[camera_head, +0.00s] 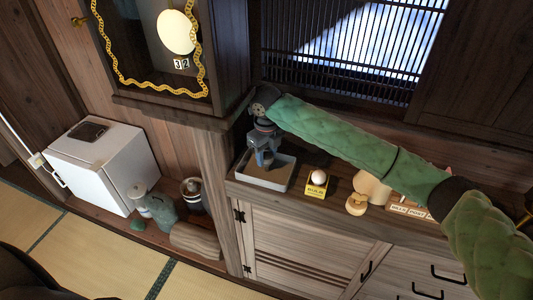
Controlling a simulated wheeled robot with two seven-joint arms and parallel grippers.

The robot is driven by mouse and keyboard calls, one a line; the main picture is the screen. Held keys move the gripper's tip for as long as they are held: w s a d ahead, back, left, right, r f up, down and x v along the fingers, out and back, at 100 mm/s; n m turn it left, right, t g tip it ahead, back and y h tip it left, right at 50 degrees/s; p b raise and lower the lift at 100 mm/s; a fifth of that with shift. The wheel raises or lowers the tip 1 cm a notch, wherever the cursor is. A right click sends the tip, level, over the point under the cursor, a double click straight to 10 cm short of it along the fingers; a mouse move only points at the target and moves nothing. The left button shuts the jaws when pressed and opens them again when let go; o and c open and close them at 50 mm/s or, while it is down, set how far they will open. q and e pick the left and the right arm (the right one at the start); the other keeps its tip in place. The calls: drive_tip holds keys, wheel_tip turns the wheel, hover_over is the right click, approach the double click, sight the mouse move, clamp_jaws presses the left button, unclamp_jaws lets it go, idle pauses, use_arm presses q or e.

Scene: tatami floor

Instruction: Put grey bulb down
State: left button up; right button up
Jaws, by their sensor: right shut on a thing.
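My right arm, in a green quilted sleeve, reaches in from the right. Its gripper (265,157) points down over a grey tray (244,179) with a brown floor, at the left end of the wooden cabinet top. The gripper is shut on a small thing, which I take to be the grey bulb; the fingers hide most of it. I cannot tell whether it touches the tray. My left gripper is out of view.
Right of the tray stands a yellow box (315,190) with a pale bulb (319,177) on it. A round tan object (356,204) and labelled blocks (405,209) sit further right. A clock case (150,45) hangs at upper left. A white mini fridge (100,165) stands lower left.

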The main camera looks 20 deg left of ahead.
drive_tip(key=o, duration=0.8)
drive_tip(key=shift+f, duration=0.1)
drive_tip(key=shift+c, duration=0.2)
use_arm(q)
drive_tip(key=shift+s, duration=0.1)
use_arm(e)
drive_tip(key=shift+r, duration=0.7)
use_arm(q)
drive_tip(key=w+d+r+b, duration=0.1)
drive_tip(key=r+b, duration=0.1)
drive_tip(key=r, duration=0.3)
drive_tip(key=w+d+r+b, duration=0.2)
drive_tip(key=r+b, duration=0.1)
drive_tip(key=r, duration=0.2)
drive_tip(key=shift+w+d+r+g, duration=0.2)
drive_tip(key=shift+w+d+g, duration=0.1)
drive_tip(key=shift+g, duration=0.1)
use_arm(e)
wheel_tip(320, 180, up, 11)
drive_tip(key=shift+r, duration=0.15)
